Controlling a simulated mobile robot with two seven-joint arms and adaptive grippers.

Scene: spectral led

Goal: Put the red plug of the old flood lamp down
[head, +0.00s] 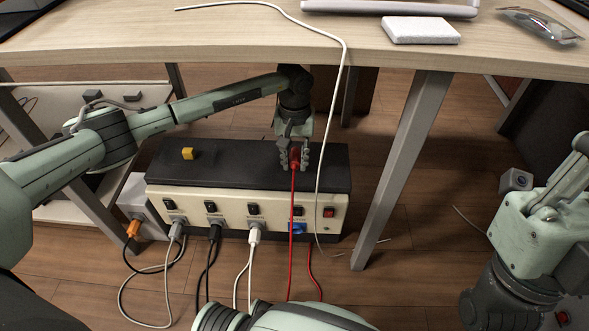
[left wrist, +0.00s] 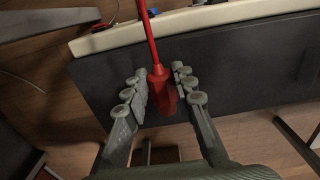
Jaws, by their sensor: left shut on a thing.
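The red plug (left wrist: 160,90) is between the fingers of my left gripper (left wrist: 160,88), which is shut on it. In the head view the gripper (head: 295,158) points down at the right part of the dark top of the cream power box (head: 165,198). The fingers partly hide the red plug (head: 294,163) there. I cannot tell whether the plug touches the top. Its red cable (head: 291,220) runs down the box front to the floor. My right gripper is out of view.
A small yellow block (head: 188,154) sits on the box top at left. Orange, grey, black and white plugs (head: 254,234) are along the front, beside a blue socket (head: 298,229). The desk (head: 250,40) overhangs behind; its metal leg (head: 400,165) and a hanging white cable (head: 335,110) are close to the right.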

